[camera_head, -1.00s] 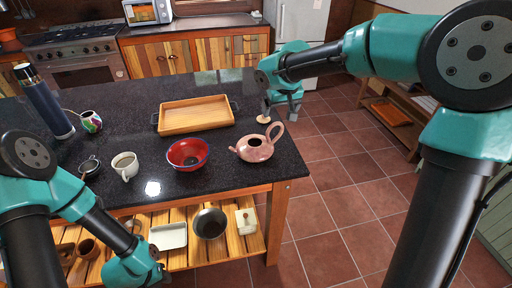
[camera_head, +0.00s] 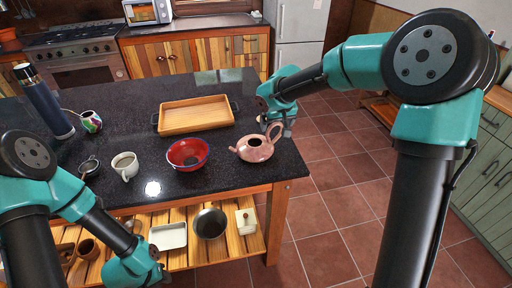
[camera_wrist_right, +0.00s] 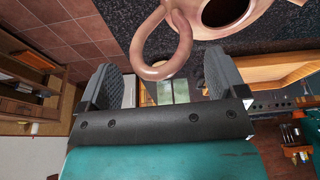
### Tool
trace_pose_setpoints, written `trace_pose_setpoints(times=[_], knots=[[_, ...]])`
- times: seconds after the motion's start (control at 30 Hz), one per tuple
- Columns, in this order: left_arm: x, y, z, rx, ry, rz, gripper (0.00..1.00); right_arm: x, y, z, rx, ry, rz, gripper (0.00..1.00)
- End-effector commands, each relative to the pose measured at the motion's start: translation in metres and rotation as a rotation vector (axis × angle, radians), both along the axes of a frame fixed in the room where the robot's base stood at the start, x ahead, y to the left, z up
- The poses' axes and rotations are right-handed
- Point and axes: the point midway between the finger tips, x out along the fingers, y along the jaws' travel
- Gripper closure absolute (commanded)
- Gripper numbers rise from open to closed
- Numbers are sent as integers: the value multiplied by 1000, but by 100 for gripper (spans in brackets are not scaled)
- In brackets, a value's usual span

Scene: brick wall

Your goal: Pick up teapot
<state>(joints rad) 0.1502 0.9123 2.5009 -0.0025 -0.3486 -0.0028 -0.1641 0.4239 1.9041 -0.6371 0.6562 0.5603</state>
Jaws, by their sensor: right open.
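A pinkish-brown teapot (camera_head: 257,151) stands upright on the dark counter near its right front corner, lidless opening up, spout to the left and loop handle to the right. My right gripper (camera_head: 277,128) is open just behind the handle. In the right wrist view the handle loop (camera_wrist_right: 146,52) reaches toward the space between the two open fingers (camera_wrist_right: 163,85); I see no grip on it. The teapot body (camera_wrist_right: 208,14) is at the top of that view. My left gripper (camera_head: 150,275) is low at the lower left, away from the teapot; its jaws are too unclear to tell.
On the dark counter (camera_head: 130,88), a red bowl (camera_head: 188,154) stands left of the teapot and a wooden tray (camera_head: 196,115) behind it. Tiled floor (camera_head: 335,175) lies right of the counter.

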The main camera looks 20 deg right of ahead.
Motion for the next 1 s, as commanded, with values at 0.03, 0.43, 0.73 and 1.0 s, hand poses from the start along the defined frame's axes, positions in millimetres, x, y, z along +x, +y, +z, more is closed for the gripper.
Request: trace_pose_setpoints(times=[0.03,0.43,0.73,1.0], knots=[[0,0,0,0,0,0,67,2,0,-8,0,3,-1,10],[0,0,0,0,0,0,67,6,0,-19,0,-1,-1,10],[0,0,0,0,0,0,67,6,0,-19,0,-1,-1,16],[0,0,0,0,0,0,67,6,0,-19,0,0,-1,41]])
